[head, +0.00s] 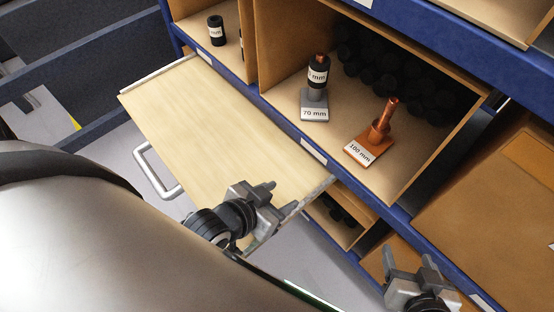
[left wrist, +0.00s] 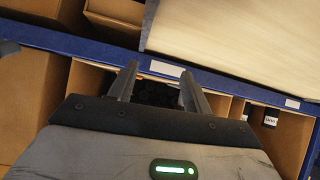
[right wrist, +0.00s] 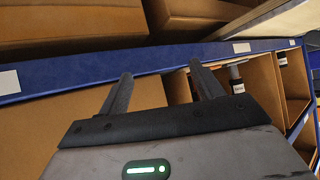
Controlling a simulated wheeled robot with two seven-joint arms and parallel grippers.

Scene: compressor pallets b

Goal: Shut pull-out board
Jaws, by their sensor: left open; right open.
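The pull-out board (head: 215,130) is a flat, pale wooden board standing well out from the blue-edged shelf in the head view. Its top is bare, and metal strips run along its sides. A silver bar handle (head: 157,175) shows at its front edge. My left gripper (head: 283,197) is open and empty, over the board's near right corner in the picture; I cannot tell whether it touches. The board also shows at upper right in the left wrist view (left wrist: 235,35). My right gripper (head: 408,255) is open and empty, right of the board, before the lower shelf.
Above the board, a compartment holds a black part on a "70 mm" stand (head: 314,106), a copper part on a "100 mm" stand (head: 372,140) and several dark cylinders. A small black cylinder (head: 216,30) stands in the upper left compartment. A blue shelf edge (head: 345,168) runs beside the board.

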